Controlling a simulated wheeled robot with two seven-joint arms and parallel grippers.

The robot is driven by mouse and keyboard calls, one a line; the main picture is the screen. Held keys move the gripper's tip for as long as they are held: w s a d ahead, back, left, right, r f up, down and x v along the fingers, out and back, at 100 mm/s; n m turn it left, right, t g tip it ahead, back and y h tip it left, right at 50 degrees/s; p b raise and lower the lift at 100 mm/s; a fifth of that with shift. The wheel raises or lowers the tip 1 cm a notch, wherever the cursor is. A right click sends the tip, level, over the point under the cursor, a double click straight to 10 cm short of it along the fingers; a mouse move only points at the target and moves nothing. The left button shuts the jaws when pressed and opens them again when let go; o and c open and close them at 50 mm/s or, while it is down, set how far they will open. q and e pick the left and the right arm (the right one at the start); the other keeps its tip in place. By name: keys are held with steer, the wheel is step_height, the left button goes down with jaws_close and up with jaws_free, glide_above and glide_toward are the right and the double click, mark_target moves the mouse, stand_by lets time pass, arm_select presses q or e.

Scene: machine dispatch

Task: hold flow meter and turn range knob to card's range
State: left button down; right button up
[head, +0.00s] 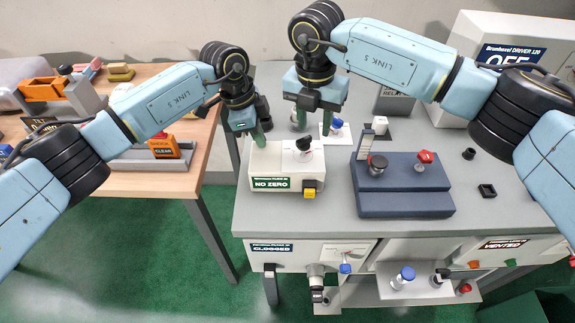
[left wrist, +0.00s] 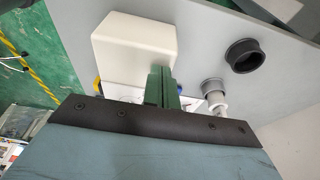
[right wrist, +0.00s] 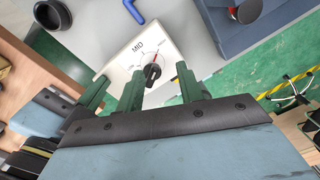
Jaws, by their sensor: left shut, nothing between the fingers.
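A cream box labelled NO ZERO (head: 262,183) stands near the left side of the grey bench, with a black knob (head: 304,145) on top and a yellow button on its front. In the right wrist view the box top (right wrist: 123,68) is marked MID and the knob (right wrist: 152,74) has a red pointer. My left gripper (head: 261,139) is shut and empty, its tips at the box's back edge; the box (left wrist: 135,45) also shows close in the left wrist view. My right gripper (head: 314,130) is open above and behind the knob, not around it. I cannot identify the card.
A dark blue block (head: 405,198) with a red knob and a black knob stands to the right. A wooden table (head: 150,183) with trays is at left. Bench space in front of the blue block is narrow.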

mark_target(302, 140)
steer(key=m, duration=0.2)
steer(key=s+a+m, duration=0.1)
steer(key=m, duration=0.1)
steer(key=a+m, duration=0.1)
steer(key=m, duration=0.2)
steer(key=shift+s+a+y, duration=0.15)
steer(key=shift+a+y, duration=0.05)
steer(key=shift+y, duration=0.1)
steer(key=shift+f, duration=2.5)
steer(key=c, duration=0.6)
steer(key=shift+c, duration=0.2)
